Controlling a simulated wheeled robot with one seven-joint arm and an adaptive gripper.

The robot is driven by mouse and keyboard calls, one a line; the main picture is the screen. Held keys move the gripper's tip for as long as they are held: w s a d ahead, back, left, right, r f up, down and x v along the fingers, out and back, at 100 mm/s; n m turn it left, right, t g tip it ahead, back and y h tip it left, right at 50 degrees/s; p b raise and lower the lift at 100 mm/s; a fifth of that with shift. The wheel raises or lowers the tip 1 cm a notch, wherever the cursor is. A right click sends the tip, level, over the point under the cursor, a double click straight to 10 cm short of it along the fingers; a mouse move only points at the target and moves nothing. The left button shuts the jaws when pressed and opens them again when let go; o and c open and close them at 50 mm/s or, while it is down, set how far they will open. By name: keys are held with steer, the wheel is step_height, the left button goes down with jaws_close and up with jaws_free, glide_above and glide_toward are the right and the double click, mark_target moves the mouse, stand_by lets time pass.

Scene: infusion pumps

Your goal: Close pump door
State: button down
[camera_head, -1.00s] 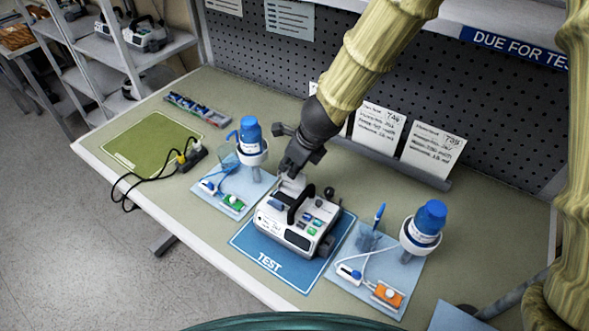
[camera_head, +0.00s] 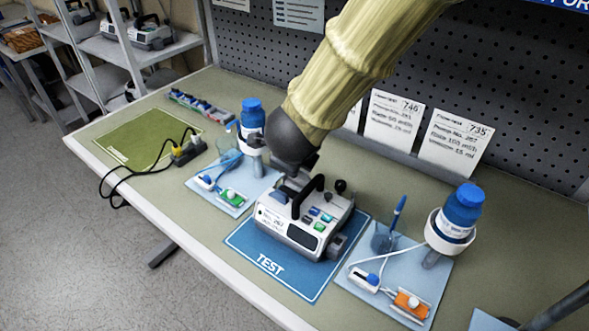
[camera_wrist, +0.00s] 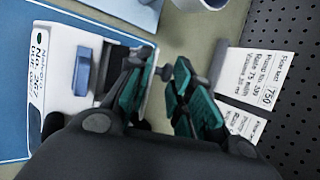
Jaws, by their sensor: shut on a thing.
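A white infusion pump (camera_head: 299,225) with a black carry handle, a small screen and coloured buttons stands on the blue TEST mat (camera_head: 258,257). My gripper (camera_head: 291,183) is at the pump's back left side, partly hidden by my dark wrist. The wrist view shows the gripper's green-padded fingers (camera_wrist: 165,95) by the pump's edge. The pump's labelled white face (camera_wrist: 58,60) is left of them. The gripper is shut on part of the pump. My fingers and wrist hide the contact, and I cannot make out the door or how far it stands open.
A blue-capped bottle (camera_head: 252,128) and a pad with a green clip (camera_head: 232,197) are left of the pump. Another blue-capped bottle (camera_head: 461,211) and an orange clip (camera_head: 410,304) are on the right. Tag cards (camera_head: 455,137) stand behind. The green mat (camera_head: 140,137) is clear.

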steer(key=shift+s+a+f+n+t+h+b, duration=0.35)
steer(key=shift+t+b, duration=0.3)
steer(key=shift+b, duration=0.75)
steer(key=shift+s+a+f+n+t+h+b, duration=0.15)
steer(key=shift+s+f+t+h+b, duration=0.4)
steer(key=shift+b, duration=0.85)
steer(key=shift+a+r+t+b, duration=0.1)
steer(key=shift+t+b, duration=0.4)
steer(key=shift+b, duration=0.15)
steer(key=shift+r, duration=0.1)
steer(key=c, duration=1.3)
jaws_free()
steer(key=shift+c, duration=0.2)
